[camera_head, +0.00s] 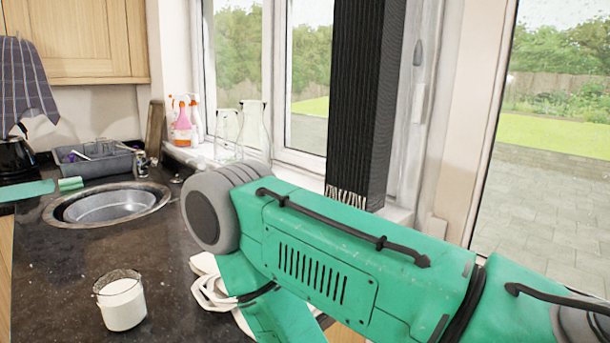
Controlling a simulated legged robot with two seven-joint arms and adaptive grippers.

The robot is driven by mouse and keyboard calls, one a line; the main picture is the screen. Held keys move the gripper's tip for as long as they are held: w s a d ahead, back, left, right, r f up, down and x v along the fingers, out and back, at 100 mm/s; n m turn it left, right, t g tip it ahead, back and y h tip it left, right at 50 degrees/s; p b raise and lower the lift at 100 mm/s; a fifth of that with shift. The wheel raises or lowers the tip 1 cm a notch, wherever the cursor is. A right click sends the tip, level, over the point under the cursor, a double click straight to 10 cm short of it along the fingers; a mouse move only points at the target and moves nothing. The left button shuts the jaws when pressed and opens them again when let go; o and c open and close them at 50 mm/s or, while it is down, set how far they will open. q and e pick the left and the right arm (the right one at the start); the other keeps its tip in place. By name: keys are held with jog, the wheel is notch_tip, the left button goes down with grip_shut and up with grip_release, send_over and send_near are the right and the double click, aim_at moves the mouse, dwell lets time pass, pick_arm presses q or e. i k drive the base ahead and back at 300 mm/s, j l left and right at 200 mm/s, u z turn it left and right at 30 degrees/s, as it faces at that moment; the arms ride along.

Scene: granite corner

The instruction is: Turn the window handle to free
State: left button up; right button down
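A grey window handle (418,52) sits on the white window frame at the upper right, just right of the dark hanging fabric. It appears upright, with its long axis vertical. My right arm crosses the lower right of the view, below the handle and apart from it in the picture. Its forearm bends down behind the upper arm and leaves at the bottom edge. I cannot make out either gripper. Green pieces show at the left edge by the sink; I cannot tell whether they belong to my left arm.
A dark worktop holds a round sink (108,206), a grey dish rack (95,165) and a glass of white contents (121,300). Spray bottles (183,125) and clear glass vessels (252,128) stand on the sill. Dark pleated fabric (364,95) hangs beside the handle. White looped items (210,292) lie near my forearm.

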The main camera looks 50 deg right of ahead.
aim_at(320, 170)
jog(key=l+z, duration=0.1)
jog(key=z, duration=1.7)
